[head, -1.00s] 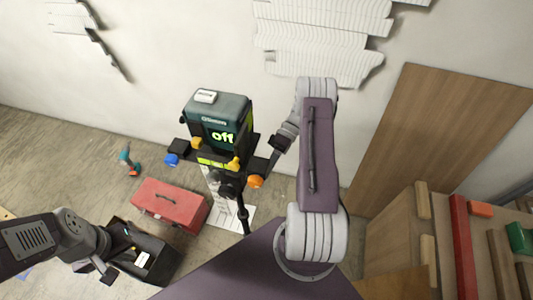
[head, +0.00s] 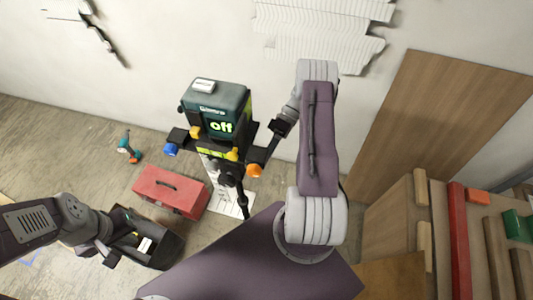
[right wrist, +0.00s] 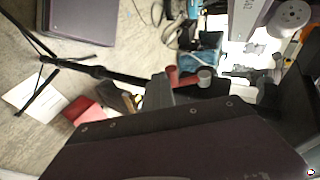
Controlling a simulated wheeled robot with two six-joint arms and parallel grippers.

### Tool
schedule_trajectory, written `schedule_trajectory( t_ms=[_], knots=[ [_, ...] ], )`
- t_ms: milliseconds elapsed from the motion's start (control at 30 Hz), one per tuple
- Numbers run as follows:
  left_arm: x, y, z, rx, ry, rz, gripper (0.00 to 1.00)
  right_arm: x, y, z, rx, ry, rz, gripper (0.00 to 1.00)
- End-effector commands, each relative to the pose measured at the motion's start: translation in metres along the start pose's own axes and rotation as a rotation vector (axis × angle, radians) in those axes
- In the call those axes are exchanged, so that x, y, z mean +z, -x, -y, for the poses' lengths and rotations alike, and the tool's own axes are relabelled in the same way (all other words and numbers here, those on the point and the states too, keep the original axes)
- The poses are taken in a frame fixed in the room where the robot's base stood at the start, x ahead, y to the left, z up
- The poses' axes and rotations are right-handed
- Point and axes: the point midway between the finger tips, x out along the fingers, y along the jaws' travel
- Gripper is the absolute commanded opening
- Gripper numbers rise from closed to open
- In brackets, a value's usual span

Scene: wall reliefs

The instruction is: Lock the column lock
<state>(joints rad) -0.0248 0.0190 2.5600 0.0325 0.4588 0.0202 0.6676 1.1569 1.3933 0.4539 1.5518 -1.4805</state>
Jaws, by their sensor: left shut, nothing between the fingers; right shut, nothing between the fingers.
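A dark green boxy device (head: 216,108) with a lit "off" display stands on a black column stand (head: 240,194). Blue (head: 170,150), yellow (head: 233,154) and orange (head: 254,171) knobs sit around its head. I cannot tell which part is the column lock. My right gripper (head: 273,143) is shut and empty, close to the right side of the stand's head, above the orange knob; contact is unclear. The right wrist view shows a slim black column (right wrist: 105,73) with thin legs and a red knob (right wrist: 181,78). My left gripper (head: 109,259) is shut and empty, far lower left.
A red toolbox (head: 170,192) and an open black case (head: 158,246) lie on the floor left of the stand. A teal drill (head: 128,148) lies farther left. A wooden board (head: 432,125) leans on the wall at right. White reliefs (head: 312,45) hang behind.

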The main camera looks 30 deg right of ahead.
Motion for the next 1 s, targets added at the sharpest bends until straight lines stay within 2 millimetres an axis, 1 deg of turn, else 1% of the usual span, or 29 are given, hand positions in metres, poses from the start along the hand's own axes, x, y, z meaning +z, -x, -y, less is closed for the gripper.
schedule_trajectory(
  t_ms=[33,267,367,467,700,767,900,1000],
  knots=[
    [0.0,0.003,0.0,0.0,0.0,0.0,0.0,-0.001,0.0,0.009,-0.024,-0.003,0.001,0.0],
    [0.0,0.002,0.0,0.0,0.0,0.0,0.0,0.0,-0.001,0.009,-0.027,-0.004,0.001,0.0],
    [0.0,0.001,0.0,0.0,0.0,0.0,0.0,-0.001,0.002,0.007,-0.025,-0.004,0.0,0.0],
    [0.001,-0.005,0.0,0.0,0.0,0.0,0.0,-0.001,0.015,0.003,-0.021,-0.003,0.0,0.0],
    [0.002,-0.023,0.001,0.0,0.0,0.0,0.0,0.0,0.066,-0.006,-0.007,-0.002,-0.002,0.0],
    [0.002,-0.022,0.0,0.0,0.0,0.0,0.0,-0.001,0.076,-0.005,-0.008,-0.003,-0.001,0.0],
    [0.002,-0.022,0.0,0.0,0.0,0.0,0.0,-0.001,0.089,-0.006,-0.007,-0.003,-0.001,0.0],
    [0.002,-0.022,0.0,0.0,0.0,0.0,0.0,-0.001,0.094,-0.006,-0.006,-0.003,-0.001,0.0]
  ],
)
